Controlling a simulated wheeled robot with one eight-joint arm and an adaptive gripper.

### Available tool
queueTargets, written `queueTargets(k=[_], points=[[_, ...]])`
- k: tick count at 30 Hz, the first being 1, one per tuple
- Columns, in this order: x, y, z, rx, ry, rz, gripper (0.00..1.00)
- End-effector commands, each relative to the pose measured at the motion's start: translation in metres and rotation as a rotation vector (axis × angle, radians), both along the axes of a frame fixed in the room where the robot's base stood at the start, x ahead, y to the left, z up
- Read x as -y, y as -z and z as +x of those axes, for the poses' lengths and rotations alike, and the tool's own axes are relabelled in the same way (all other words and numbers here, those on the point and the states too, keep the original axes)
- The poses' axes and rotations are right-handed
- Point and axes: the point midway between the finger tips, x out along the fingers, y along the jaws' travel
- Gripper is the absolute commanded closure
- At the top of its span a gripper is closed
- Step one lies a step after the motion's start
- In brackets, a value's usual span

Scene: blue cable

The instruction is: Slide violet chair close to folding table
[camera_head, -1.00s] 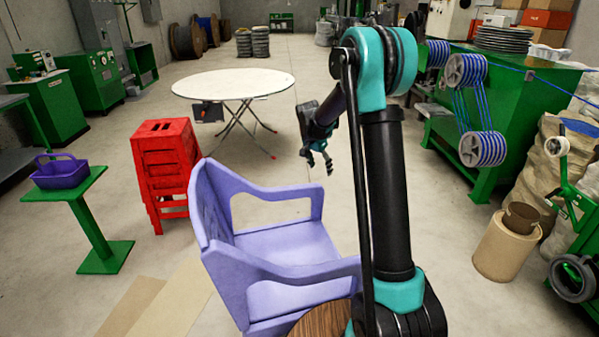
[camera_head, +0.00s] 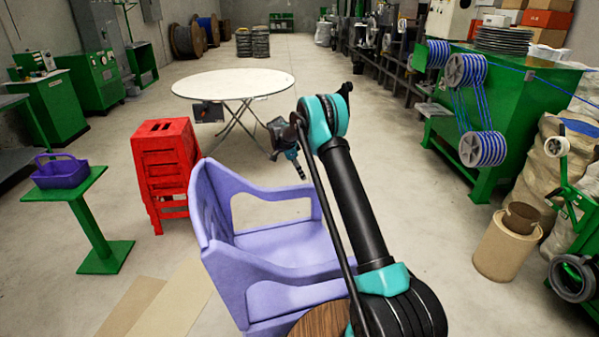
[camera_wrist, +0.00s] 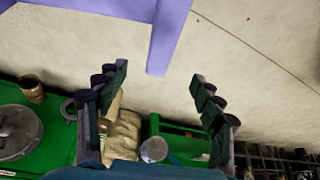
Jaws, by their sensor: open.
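The violet chair (camera_head: 285,243) stands upright in the head view's lower middle, its back at the left and its seat opening right. Its violet parts also show at the top of the wrist view (camera_wrist: 163,42). The folding table (camera_head: 232,82), with a round white top and crossed thin legs, stands beyond it, apart from the chair.
Red stacked stools (camera_head: 166,168) stand left of the chair, near the table. A green stand (camera_head: 88,205) holds a purple basket (camera_head: 61,172). A beige bin (camera_head: 505,245) and a green cable machine (camera_head: 510,110) stand at right. Floor between chair and machine is clear.

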Motion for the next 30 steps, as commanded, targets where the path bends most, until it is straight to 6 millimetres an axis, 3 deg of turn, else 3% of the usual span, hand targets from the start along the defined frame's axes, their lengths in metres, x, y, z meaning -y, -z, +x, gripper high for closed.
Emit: queueTargets(k=[8, 30], points=[[0.006, 0.014, 0.002, 0.000, 0.000, 0.000, 0.33], [0.053, 0.132, 0.017, 0.000, 0.000, 0.000, 0.33]])
